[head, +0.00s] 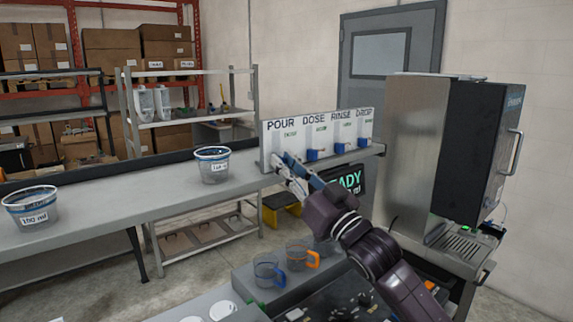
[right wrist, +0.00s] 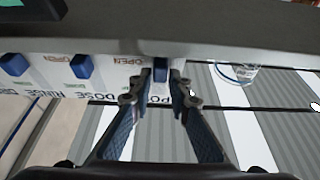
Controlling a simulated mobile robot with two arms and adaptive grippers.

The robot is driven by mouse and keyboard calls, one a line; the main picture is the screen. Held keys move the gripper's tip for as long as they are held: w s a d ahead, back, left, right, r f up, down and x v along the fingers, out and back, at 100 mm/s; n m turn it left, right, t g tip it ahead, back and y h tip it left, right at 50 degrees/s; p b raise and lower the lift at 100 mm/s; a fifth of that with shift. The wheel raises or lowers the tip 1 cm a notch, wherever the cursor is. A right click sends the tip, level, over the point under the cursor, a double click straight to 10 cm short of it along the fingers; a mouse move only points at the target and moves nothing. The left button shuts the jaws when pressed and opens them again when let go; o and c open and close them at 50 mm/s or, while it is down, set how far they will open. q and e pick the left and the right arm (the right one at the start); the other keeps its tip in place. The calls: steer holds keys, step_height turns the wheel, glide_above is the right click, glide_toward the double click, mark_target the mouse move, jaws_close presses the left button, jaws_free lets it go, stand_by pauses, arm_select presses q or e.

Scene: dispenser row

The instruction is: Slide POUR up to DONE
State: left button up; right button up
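A white panel (head: 318,133) lettered POUR, DOSE, RINSE and DROP stands at the end of the grey counter. Blue sliders show under DOSE (head: 312,154), RINSE (head: 339,148) and DROP (head: 363,142). My right gripper (head: 284,161) is at the low front of the POUR column and covers its slider in the head view. In the right wrist view the panel appears upside down. There the blue POUR slider (right wrist: 160,69) sits between the close-set fingertips of my right gripper (right wrist: 160,76), which look shut on it. The DONE mark is not readable. My left gripper is not in view.
A labelled tub (head: 213,166) stands on the counter (head: 130,195) left of the panel, another tub (head: 30,207) farther left. A dark screen (head: 350,182) reading "READY" hangs below the panel. A tall steel machine (head: 410,150) stands right. Jugs (head: 268,272) stand below.

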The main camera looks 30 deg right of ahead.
jaws_close()
steer(key=shift+r, duration=0.1)
step_height(320, 180, up, 6)
steer(key=p, duration=0.5)
steer(key=shift+o, duration=1.2)
jaws_free()
steer(key=shift+r, duration=0.1)
steer(key=shift+o, duration=1.1)
